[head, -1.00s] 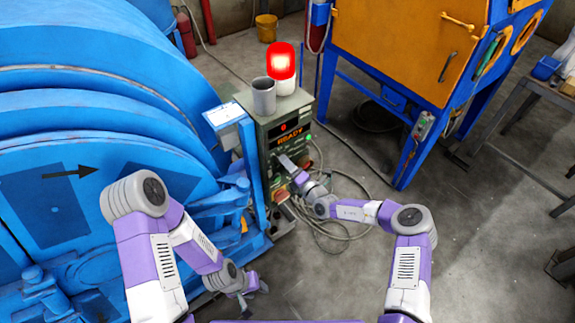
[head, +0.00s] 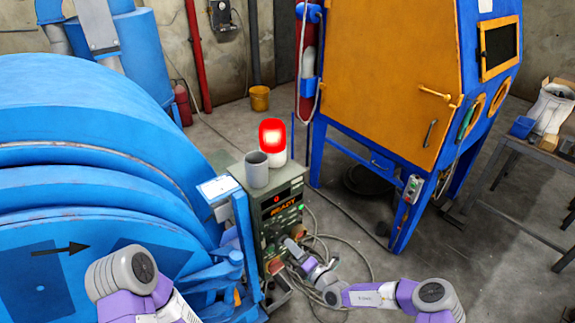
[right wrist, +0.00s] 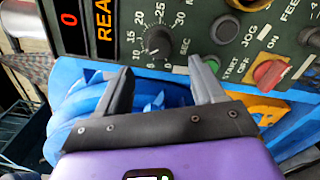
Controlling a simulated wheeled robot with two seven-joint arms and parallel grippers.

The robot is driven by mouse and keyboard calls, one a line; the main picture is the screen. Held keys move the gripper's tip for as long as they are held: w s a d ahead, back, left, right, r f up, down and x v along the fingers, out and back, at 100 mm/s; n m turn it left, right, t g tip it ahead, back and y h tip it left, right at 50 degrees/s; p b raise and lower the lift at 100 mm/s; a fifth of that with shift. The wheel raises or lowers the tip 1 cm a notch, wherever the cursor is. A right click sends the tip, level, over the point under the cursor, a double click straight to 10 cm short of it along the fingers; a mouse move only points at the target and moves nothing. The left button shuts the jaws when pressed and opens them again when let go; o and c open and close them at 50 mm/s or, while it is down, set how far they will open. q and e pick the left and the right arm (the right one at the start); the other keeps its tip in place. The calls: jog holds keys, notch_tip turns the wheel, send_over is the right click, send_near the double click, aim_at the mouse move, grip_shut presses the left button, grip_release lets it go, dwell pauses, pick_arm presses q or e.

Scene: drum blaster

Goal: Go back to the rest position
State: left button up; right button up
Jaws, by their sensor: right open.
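My right gripper (head: 293,246) is in front of the lower part of the green control box (head: 240,173). In the right wrist view the right gripper (right wrist: 165,82) has its two fingers apart with nothing between them. The control panel (right wrist: 200,15) fills the top of that view, with a black timer dial (right wrist: 158,42), a green start button (right wrist: 212,66) and a red-orange switch (right wrist: 270,72) near the fingers. I cannot tell if a fingertip touches the panel. My left arm (head: 135,285) shows at the lower left; its gripper is out of the picture.
The big blue drum machine (head: 90,150) stands at the left. A lit red lamp (head: 272,138) and a grey cup (head: 257,168) are on the control box. An orange and blue cabinet (head: 385,85) stands behind. Cables (head: 335,240) lie on the floor at right.

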jog(key=s+a+f+n+g+y, duration=0.1)
jog(key=s+a+f+n+g, duration=0.1)
jog(key=s+a+n+g, duration=0.25)
jog(key=s+a+f+n+g+y, duration=0.1)
jog(key=s+f+n+g, duration=0.1)
jog(key=s+n+g, duration=0.35)
jog(key=s+a+f+n+g, duration=0.25)
jog(key=s+n, duration=0.35)
jog(key=s, duration=0.3)
jog(key=s+d+f+n+g+h, duration=0.2)
jog(key=s+n, duration=0.3)
jog(key=s+d+f+n+g+h, duration=0.2)
jog(key=s+d+f+n, duration=0.1)
jog(key=s+n, duration=0.25)
jog(key=s+d+n+t+h, duration=0.2)
jog(key=s+d+n+h, duration=0.2)
jog(key=n, duration=0.9)
jog(key=d, duration=0.3)
jog(key=shift+s+d+r, duration=0.2)
jog(key=shift+d+r, duration=0.15)
jog(key=shift+d, duration=0.05)
